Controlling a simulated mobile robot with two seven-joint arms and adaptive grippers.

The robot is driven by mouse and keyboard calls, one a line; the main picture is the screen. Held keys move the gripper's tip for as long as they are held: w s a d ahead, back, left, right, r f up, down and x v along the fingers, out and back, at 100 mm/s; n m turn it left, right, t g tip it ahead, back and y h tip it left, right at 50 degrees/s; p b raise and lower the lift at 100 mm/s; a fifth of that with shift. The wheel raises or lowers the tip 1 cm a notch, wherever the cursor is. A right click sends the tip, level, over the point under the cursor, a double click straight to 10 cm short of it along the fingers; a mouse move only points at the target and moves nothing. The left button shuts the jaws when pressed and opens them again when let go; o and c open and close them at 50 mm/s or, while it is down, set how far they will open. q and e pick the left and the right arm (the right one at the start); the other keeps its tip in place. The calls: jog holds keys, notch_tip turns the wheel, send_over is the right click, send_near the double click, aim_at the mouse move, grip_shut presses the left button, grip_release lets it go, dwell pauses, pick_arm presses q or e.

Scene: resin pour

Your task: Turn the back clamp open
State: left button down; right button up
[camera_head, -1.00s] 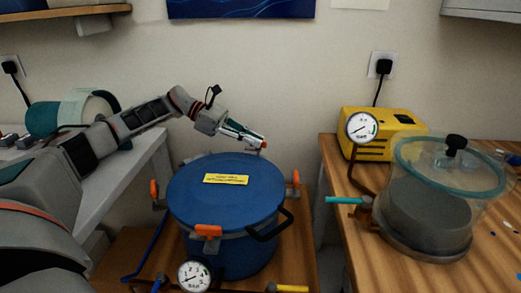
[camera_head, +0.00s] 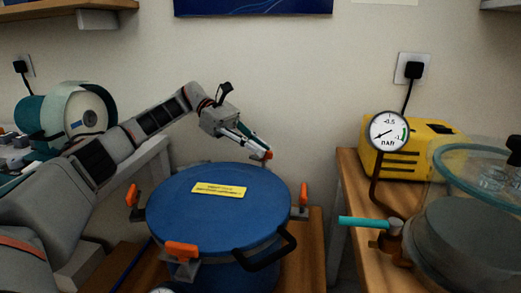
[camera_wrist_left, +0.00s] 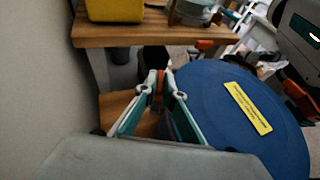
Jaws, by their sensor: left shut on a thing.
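The blue pressure pot (camera_head: 215,210) has a round lid with a yellow label (camera_head: 219,190). Its back clamp (camera_head: 267,155) has an orange handle at the far rim of the lid. My left gripper (camera_head: 261,150) reaches over the lid from the left and is shut on that handle. In the left wrist view, the gripper (camera_wrist_left: 161,80) has the orange clamp handle (camera_wrist_left: 160,86) between its fingertips, beside the lid (camera_wrist_left: 225,115). The fingers partly hide the clamp. My right gripper is not in view.
Other orange clamps stand at the lid's left (camera_head: 132,196), right (camera_head: 303,194) and front (camera_head: 181,250). A black handle (camera_head: 266,250) sticks out at the front right. On the right table are a yellow pump (camera_head: 420,150), a gauge (camera_head: 388,132), a teal-handled valve (camera_head: 365,222) and a clear-walled chamber (camera_head: 455,215).

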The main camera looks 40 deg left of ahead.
pick_arm(q)
jog(key=c, duration=2.2)
grip_release()
jog(key=shift+d, duration=0.1)
jog(key=shift+o, duration=0.2)
jog(key=shift+a+r, duration=0.1)
jog(key=shift+a, duration=0.1)
jog(key=w+v, duration=0.1)
jog(key=v, duration=0.6)
jog(key=shift+s, duration=0.5)
